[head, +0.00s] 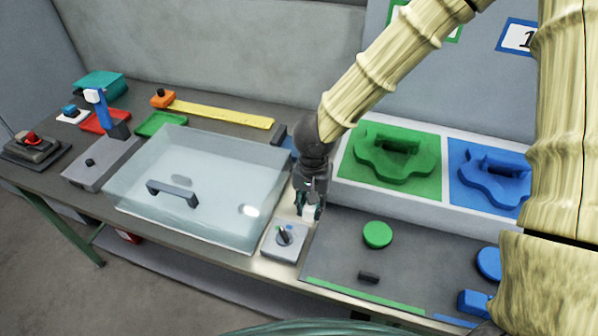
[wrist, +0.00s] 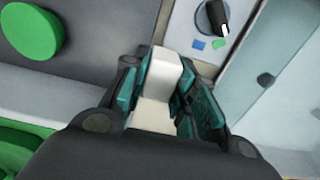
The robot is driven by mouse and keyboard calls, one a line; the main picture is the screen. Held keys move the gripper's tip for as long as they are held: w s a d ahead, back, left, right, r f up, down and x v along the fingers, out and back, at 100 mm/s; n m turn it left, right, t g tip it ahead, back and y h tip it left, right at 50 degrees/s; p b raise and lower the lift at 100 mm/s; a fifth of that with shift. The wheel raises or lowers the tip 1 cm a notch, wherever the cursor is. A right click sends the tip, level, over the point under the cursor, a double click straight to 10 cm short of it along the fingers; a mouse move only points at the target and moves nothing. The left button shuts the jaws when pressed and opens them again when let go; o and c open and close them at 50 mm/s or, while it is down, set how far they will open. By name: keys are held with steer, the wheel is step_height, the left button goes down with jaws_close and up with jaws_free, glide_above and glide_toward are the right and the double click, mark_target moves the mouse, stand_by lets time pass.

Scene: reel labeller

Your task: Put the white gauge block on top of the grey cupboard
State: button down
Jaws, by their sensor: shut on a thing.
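The white gauge block (wrist: 163,72) is between the teal-padded fingers of my gripper (wrist: 172,85) in the wrist view. My gripper (head: 308,203) is shut on it and points down, just behind the small grey dial box (head: 283,242). In the head view only a small white part of the block shows below the fingers. I cannot tell whether the block touches the bench. A tall grey surface (head: 25,65) stands at the far left edge, and a grey panel (head: 400,95) stands behind the coloured trays. I cannot tell which, if either, is the grey cupboard.
A clear-lidded box (head: 200,215) with a dark handle stands left of my gripper. A green tray (head: 420,180) and a blue tray (head: 468,195) lie at right. A green disc (head: 377,235) and a dark piece (head: 369,277) lie on the dark mat (head: 335,255).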

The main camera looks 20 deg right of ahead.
steer(key=w+p, duration=0.1)
steer(key=w, duration=0.2)
steer(key=w+d+p, duration=0.1)
steer(key=w, duration=0.3)
steer(key=w+f+p, duration=0.1)
steer(key=w, duration=0.3)
steer(key=shift+w+d, duration=0.2)
steer(key=shift+d, duration=0.2)
steer(key=shift+w+d+f, duration=0.1)
steer(key=shift+w+f, duration=0.15)
steer(key=shift+w, duration=0.3)
steer(key=shift+s+f+p, duration=0.1)
steer(key=shift+f+p, duration=0.3)
steer(key=shift+p, duration=0.05)
steer(key=shift+f+p, duration=0.4)
steer(key=shift+f, duration=0.9)
steer(key=shift+f, duration=0.15)
steer(key=c, duration=1.1)
jaws_free()
